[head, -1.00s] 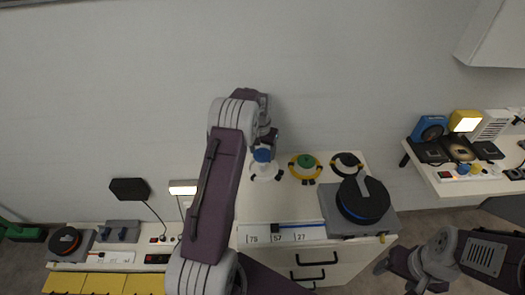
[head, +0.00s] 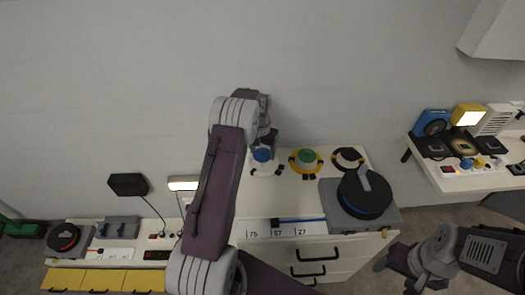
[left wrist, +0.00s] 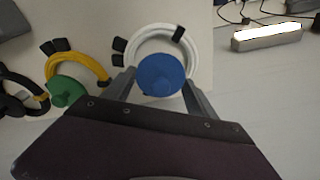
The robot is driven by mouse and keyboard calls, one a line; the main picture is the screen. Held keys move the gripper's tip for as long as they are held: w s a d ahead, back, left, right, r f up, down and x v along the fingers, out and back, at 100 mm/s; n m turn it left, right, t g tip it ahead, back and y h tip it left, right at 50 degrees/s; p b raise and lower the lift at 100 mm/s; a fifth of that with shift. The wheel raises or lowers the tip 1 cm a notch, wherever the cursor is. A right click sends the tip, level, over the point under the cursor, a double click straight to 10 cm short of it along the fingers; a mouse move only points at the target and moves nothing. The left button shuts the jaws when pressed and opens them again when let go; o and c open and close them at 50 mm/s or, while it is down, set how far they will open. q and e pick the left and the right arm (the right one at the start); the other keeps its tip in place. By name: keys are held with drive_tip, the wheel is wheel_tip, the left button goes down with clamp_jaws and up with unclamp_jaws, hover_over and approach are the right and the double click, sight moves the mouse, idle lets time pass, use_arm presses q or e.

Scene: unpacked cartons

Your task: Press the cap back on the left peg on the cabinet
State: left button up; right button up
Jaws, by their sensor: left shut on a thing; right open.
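A blue cap (head: 262,155) is held between the fingers of my left gripper (head: 265,145) at the left peg of the cabinet. The cabinet (head: 258,208) is cream, with drawers in front. My right gripper (head: 396,274) is open and empty, low at the right, away from the pegs.
A grey unit with a black disc (head: 364,194) stands on the cabinet's right. A lower bench with a lamp (head: 184,184) is at left; a cluttered shelf (head: 482,180) is at right.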

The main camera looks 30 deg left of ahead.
use_arm(q)
drive_tip(key=shift+f+b, duration=0.3)
drive_tip(key=shift+f, duration=0.4)
drive_tip(key=shift+c, duration=0.8)
drive_tip(key=o, duration=2.1)
drive_tip(key=shift+c, duration=0.2)
drive_tip(key=shift+r, duration=0.15)
wheel_tip(320, 180, up, 7)
drive_tip(key=p, duration=0.6)
clamp_jaws()
